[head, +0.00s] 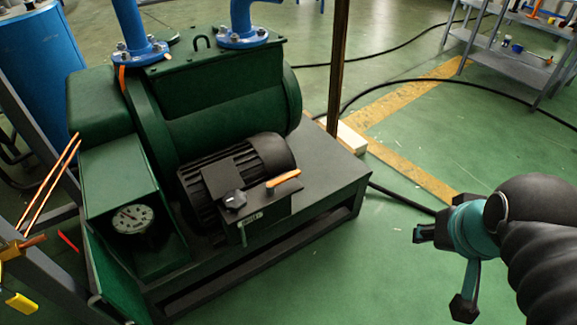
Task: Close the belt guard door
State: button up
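The belt guard door appears to be the green panel (107,272) at the lower left of the green pump. It seems to stand swung out from the guard housing (118,165), with a small dark fitting at its lower edge. Its exact angle is hard to tell. My gripper (442,270) is at the right, over the green floor, far from the panel. Its fingers are spread apart and nothing is between them.
A black motor (235,175) with an orange-handled switch box sits on the pump's dark base (330,170). A grey frame post and orange rods (48,188) stand at the left. Open floor lies between my gripper and the base.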

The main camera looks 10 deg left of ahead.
aim_at(114, 284)
jog(key=u, duration=0.8)
jog(key=k, duration=1.15)
jog(key=u, duration=1.8)
jog(key=i, duration=0.75)
jog(key=z, duration=0.55)
jog(key=i, duration=0.55)
jog(key=u, duration=0.95)
jog(key=k, duration=0.6)
jog(key=z, duration=0.5)
